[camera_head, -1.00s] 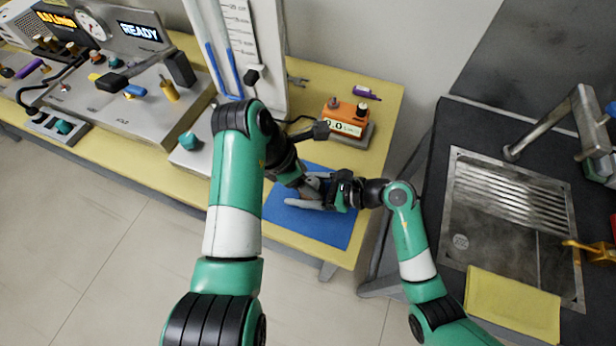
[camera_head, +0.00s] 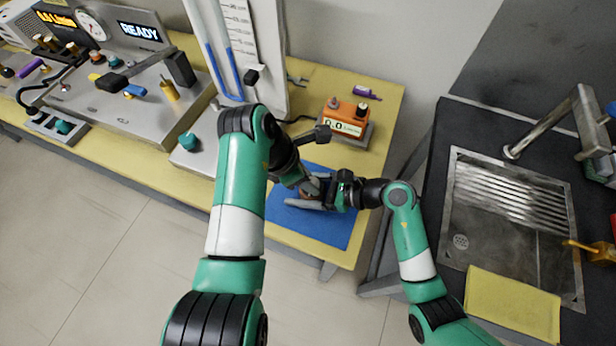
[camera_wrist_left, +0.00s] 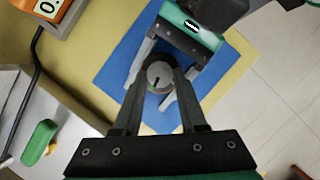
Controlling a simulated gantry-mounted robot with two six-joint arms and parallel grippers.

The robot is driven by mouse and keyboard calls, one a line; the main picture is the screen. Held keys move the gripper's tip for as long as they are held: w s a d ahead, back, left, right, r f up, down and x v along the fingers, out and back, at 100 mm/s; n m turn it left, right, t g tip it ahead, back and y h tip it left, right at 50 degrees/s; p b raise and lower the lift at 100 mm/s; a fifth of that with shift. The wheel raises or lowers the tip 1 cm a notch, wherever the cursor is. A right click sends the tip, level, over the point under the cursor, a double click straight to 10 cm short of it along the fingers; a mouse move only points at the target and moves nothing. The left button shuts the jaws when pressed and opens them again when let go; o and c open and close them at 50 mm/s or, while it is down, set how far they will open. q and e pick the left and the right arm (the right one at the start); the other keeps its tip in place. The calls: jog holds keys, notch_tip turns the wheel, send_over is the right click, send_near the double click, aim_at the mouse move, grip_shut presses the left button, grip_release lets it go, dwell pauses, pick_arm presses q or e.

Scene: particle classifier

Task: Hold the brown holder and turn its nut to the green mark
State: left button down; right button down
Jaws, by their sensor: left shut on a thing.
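My left gripper (camera_wrist_left: 160,88) is shut on the grey round nut (camera_wrist_left: 160,73), with one finger on each side. The nut has a dark centre and a small green spot by its lower edge. In the head view the left gripper (camera_head: 307,186) points down over the blue mat (camera_head: 343,229). My right gripper (camera_head: 325,194) comes in low from the right. Its fingers reach along both sides of the spot under the nut, around the brown holder (camera_head: 307,192). The holder is mostly hidden by the nut and fingers.
An orange meter (camera_head: 345,118) reading 0.0 stands behind the mat, with a purple object (camera_head: 367,91) beyond it. A steel classifier with a READY display (camera_head: 139,31) fills the left bench. A sink (camera_head: 500,215) and yellow cloth (camera_head: 512,304) are at the right.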

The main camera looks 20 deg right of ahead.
pick_arm(q)
jog(key=shift+m, duration=0.4)
jog(key=shift+c, duration=2.2)
grip_release()
jog(key=v, duration=1.2)
jog(key=shift+w+a, duration=0.1)
pick_arm(e)
grip_release()
